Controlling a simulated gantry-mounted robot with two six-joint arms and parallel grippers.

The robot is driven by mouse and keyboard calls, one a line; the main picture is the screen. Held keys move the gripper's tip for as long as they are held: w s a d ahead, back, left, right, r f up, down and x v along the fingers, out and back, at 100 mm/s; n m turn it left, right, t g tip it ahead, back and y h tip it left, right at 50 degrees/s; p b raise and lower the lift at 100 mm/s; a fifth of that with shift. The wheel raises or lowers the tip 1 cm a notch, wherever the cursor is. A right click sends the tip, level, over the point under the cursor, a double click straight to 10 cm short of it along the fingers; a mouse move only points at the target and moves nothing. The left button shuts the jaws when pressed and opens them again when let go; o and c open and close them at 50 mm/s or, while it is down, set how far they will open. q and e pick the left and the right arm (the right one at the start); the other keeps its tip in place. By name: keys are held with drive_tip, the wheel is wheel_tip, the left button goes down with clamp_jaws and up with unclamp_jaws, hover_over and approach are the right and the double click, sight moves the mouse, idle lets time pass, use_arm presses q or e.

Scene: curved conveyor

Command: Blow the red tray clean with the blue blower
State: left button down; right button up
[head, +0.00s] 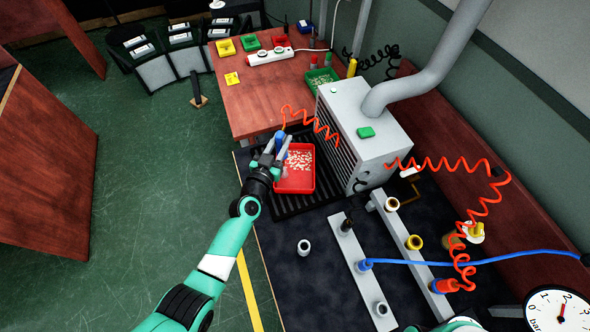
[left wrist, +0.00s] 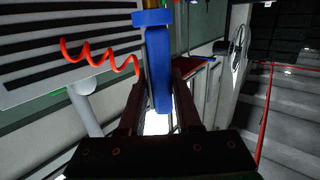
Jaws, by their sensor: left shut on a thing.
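The red tray (head: 296,186) lies on a dark slatted grate in front of the grey extraction box, with many small pale bits in it. My left gripper (head: 278,147) is above the tray's left back part. It is shut on the blue blower (head: 284,149), whose coiled orange hose runs back to the right. In the left wrist view the blue blower (left wrist: 158,70) stands between the two fingers (left wrist: 158,95). My right gripper is not in view; only a bit of teal arm shows at the bottom right.
The grey box (head: 365,130) with a slatted front and thick duct stands right of the tray. Coiled orange hoses (head: 440,165) hang at the right. Pale rails (head: 362,275) with fittings lie in front. A wooden table (head: 262,95) with small coloured trays is behind.

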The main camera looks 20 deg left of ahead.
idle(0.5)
use_arm(q)
drive_tip(key=shift+w+a+f+b, duration=0.1)
drive_tip(key=shift+w+a+b, duration=0.1)
drive_tip(key=shift+w+b, duration=0.45)
drive_tip(key=shift+w+a+b, duration=0.2)
drive_tip(key=shift+w+b, duration=0.45)
drive_tip(key=shift+w+a+b, duration=0.25)
drive_tip(key=shift+w+b, duration=0.25)
drive_tip(key=shift+w, duration=0.2)
drive_tip(key=shift+d, duration=0.1)
drive_tip(key=d, duration=0.1)
drive_tip(key=w+d, duration=0.1)
drive_tip(key=d, duration=0.1)
drive_tip(key=shift+w+d, duration=0.1)
drive_tip(key=shift+d, duration=0.2)
idle(0.7)
